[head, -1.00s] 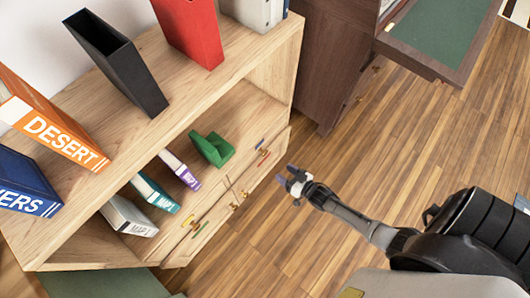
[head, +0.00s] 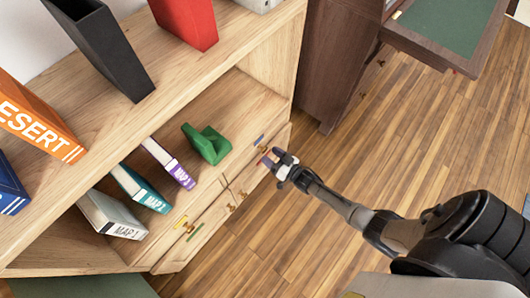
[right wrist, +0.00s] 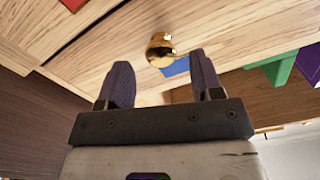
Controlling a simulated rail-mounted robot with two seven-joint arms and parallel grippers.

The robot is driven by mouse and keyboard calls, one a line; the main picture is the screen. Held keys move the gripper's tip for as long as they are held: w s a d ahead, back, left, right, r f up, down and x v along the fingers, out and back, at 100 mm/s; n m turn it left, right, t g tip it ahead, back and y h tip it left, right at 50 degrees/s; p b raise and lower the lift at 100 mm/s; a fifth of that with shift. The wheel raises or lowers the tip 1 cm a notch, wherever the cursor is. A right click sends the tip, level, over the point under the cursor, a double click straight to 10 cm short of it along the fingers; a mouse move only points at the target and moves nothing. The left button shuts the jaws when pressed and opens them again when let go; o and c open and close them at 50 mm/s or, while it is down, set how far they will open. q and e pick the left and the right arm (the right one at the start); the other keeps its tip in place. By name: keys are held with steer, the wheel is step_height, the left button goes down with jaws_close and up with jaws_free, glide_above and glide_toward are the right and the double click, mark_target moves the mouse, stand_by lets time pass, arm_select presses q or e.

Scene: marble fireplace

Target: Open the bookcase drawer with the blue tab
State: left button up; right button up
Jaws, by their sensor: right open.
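The wooden bookcase has a row of low drawers with small brass knobs and coloured tabs, all looking shut. The blue tab (head: 259,138) is on the upper drawer at the right end. In the right wrist view, the blue tab (right wrist: 176,67) sits just beside a brass knob (right wrist: 160,50). My right gripper (head: 271,160) is open and empty in front of that drawer. In the right wrist view its two dark fingers (right wrist: 162,78) point at the drawer front, with the knob just ahead of the gap between them. My left gripper is not in view.
A green object (head: 207,145) and several map books, among them a teal one (head: 143,188), stand on the shelf above the drawers. A red tab (right wrist: 72,4) marks the drawer below. A dark wooden cabinet (head: 335,60) stands to the right. The wood floor (head: 290,230) in front is clear.

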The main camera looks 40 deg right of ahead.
mark_target(265, 152)
steer(key=shift+w+a+b, duration=0.15)
steer(key=shift+w+b, duration=0.15)
steer(key=shift+w, duration=0.55)
steer(key=shift+w+a+b, duration=0.1)
steer(key=shift+w+b, duration=0.15)
steer(key=shift+w, duration=0.6)
steer(key=shift+c, duration=0.2)
jaws_close()
